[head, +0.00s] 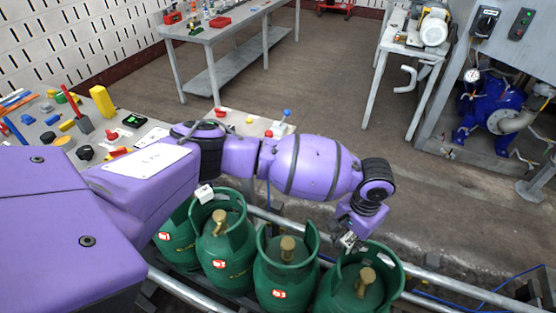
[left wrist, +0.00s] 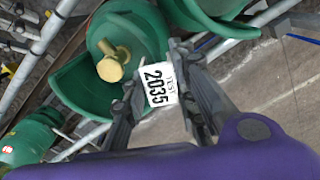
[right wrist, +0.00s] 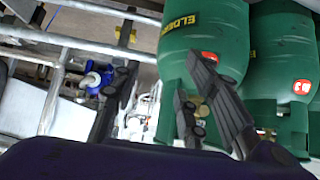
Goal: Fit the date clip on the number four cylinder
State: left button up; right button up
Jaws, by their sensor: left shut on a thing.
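Green gas cylinders with brass valves stand in a row in the head view; the rightmost cylinder (head: 388,278) is below my left gripper (head: 352,240). Which cylinder is number four I cannot read. The clip is beside the collar (left wrist: 80,88) of a cylinder whose brass valve (left wrist: 110,65) shows; contact cannot be told. My right gripper (right wrist: 160,90) is open and empty, near a green cylinder marked "ELDER" (right wrist: 187,38).
Metal conveyor rails (head: 440,280) run along the cylinders. A white tag (head: 204,193) shows on another cylinder's collar. A tool-covered bench (head: 60,120) stands at left, a grey table (head: 225,35) behind, and a blue pump (head: 490,110) at right.

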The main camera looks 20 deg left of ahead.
aim_at(348, 246)
pick_arm(q)
jog(key=shift+f+b, duration=0.35)
jog(key=shift+f, duration=1.65)
pick_arm(e)
jog(key=shift+s+f, duration=0.65)
jog(key=shift+f, duration=0.05)
pick_arm(q)
jog(key=o, duration=1)
jog(key=shift+c, duration=0.2)
jog(key=shift+r, duration=0.15)
pick_arm(e)
jog(key=shift+w+a, duration=0.1)
pick_arm(q)
notch_tip(348, 246, up, 12)
jog(key=shift+f, duration=0.1)
